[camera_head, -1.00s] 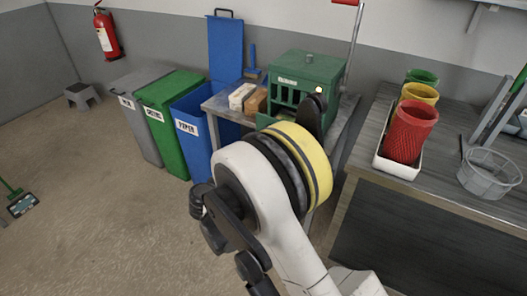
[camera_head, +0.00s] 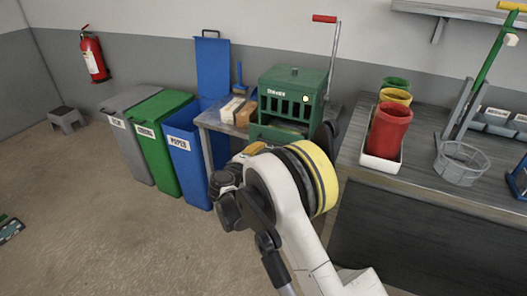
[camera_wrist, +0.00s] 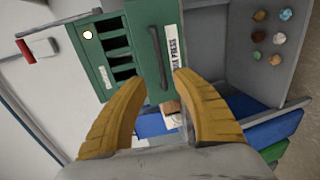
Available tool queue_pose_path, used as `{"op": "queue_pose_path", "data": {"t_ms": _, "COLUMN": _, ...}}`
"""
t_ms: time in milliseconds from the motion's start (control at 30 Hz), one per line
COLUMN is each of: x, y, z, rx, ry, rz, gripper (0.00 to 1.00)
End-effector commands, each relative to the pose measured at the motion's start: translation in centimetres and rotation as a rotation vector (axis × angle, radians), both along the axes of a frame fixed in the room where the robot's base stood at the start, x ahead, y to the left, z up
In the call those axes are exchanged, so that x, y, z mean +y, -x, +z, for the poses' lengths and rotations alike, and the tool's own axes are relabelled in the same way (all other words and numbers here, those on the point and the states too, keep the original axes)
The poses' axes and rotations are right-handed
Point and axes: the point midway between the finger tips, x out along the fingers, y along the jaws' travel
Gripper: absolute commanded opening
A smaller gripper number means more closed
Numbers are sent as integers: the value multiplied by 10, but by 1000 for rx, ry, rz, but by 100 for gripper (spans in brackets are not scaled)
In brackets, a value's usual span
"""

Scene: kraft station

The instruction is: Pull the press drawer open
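The green press (camera_head: 292,88) stands on a grey bench against the wall in the head view. Its slotted front also shows in the wrist view (camera_wrist: 98,55). The press drawer (camera_wrist: 140,38) is a flat green front with a white label reading "PRESS". A dark bar handle (camera_wrist: 158,62) runs along it. In the head view the drawer (camera_head: 275,133) is low on the press, partly hidden by my arm; I cannot tell whether it is out. My gripper (camera_wrist: 158,82) is open, its yellow fingers either side of the handle's near end in the picture; contact cannot be seen.
The press's crank lever has a red grip (camera_head: 324,18). Brown blocks (camera_head: 246,114) lie left of the press. Blue (camera_head: 187,150), green (camera_head: 158,125) and grey bins stand left. A workbench (camera_head: 425,180) with red, yellow and green cups is right.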

Motion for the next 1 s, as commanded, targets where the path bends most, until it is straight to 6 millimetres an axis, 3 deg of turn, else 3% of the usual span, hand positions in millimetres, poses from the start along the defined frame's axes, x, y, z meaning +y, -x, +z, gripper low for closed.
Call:
{"op": "queue_pose_path", "data": {"t_ms": 300, "x": -20, "y": -55, "z": -17, "rx": 1, "ry": 0, "rz": -1, "gripper": 34}}
{"op": "queue_pose_path", "data": {"t_ms": 500, "x": -29, "y": -81, "z": -21, "rx": 1, "ry": -1, "rz": 0, "gripper": 34}}
{"op": "queue_pose_path", "data": {"t_ms": 900, "x": -32, "y": -89, "z": -20, "rx": 0, "ry": 0, "rz": 0, "gripper": 34}}
{"op": "queue_pose_path", "data": {"t_ms": 1000, "x": -32, "y": -89, "z": -20, "rx": 0, "ry": 0, "rz": 0, "gripper": 6}}
